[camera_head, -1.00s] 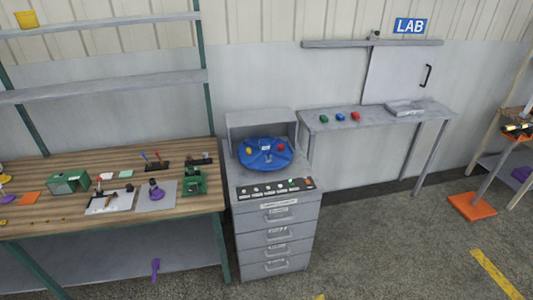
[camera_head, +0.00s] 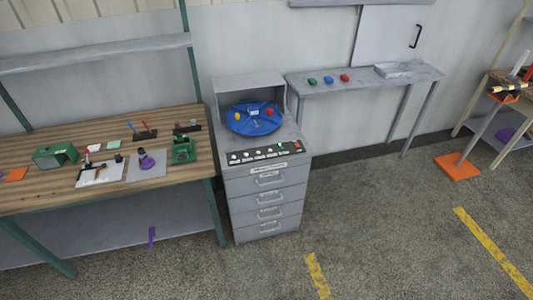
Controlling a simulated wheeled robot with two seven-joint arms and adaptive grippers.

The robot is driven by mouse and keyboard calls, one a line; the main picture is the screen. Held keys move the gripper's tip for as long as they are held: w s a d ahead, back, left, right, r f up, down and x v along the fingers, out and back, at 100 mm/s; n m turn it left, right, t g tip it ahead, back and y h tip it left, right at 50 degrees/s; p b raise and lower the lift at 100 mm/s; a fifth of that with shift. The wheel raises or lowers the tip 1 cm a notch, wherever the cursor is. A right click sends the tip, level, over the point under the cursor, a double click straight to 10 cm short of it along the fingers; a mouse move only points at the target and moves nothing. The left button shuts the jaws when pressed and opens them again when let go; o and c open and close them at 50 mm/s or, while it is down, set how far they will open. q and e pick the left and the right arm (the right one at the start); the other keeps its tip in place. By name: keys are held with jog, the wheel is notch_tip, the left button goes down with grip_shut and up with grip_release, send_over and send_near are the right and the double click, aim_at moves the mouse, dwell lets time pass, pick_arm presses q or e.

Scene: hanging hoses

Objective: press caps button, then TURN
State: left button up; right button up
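A black button panel (camera_head: 266,151) with a row of several small buttons lies along the front top edge of a grey drawer cabinet (camera_head: 268,203). One button near its right part looks green (camera_head: 280,146); the others look pale. The button labels are too small to read. Behind the panel, a blue round turntable (camera_head: 253,119) sits in a grey open-fronted housing (camera_head: 249,89). It carries a yellow piece, a red piece and a small white label. Neither of my grippers is in view.
A wooden workbench (camera_head: 60,170) with tools and green fixtures stands left of the cabinet. A grey side table (camera_head: 435,74) with green, blue and red buttons stands at the right. An orange-based stand (camera_head: 457,167) is further right. The floor in front is clear, with yellow lines.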

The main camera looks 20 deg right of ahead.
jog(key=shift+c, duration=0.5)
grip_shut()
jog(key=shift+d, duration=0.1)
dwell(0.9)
